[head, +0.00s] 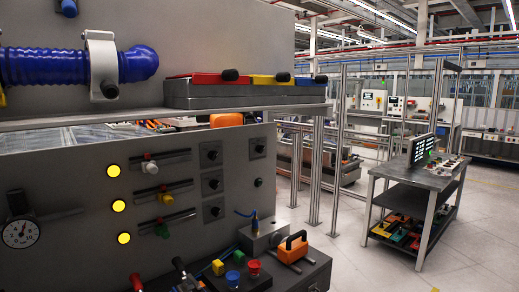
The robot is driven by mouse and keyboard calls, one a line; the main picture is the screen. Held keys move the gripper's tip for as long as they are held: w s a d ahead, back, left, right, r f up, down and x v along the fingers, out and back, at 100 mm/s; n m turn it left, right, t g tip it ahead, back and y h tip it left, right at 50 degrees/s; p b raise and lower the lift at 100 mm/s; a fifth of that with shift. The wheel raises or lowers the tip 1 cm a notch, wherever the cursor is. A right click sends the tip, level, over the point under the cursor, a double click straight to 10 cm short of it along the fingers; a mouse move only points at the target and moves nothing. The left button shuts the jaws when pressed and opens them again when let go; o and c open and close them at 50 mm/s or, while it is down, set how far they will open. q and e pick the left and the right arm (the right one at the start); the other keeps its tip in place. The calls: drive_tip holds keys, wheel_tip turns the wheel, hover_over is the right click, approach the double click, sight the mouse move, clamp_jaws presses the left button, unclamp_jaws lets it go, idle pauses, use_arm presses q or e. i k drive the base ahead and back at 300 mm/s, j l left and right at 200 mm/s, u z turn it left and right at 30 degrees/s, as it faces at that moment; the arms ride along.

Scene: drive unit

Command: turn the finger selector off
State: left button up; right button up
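A grey panel of the drive unit (90,180) fills the left of the head view. A column of black rotary knobs on square dark plates is on its right part: an upper knob (211,153), a middle knob (213,183) and a lower knob (215,211). Another knob (259,148) sits to the right of the upper one. I cannot tell which of these is the finger selector, and their settings are too small to read. Neither of my grippers shows in this view.
Sliders with white, orange and green knobs (165,199) sit beside lit yellow lamps (119,206). A shelf (250,110) juts out above. Below are coloured buttons (233,277) and an orange handle (293,247). A cart (420,175) stands right, with open floor between.

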sight(260, 148)
drive_tip(key=i+l+z, duration=0.1)
drive_tip(key=i+l, duration=0.3)
drive_tip(key=i, duration=0.15)
drive_tip(key=i+l, duration=0.35)
drive_tip(key=i, duration=0.25)
drive_tip(key=k+l+z, duration=0.05)
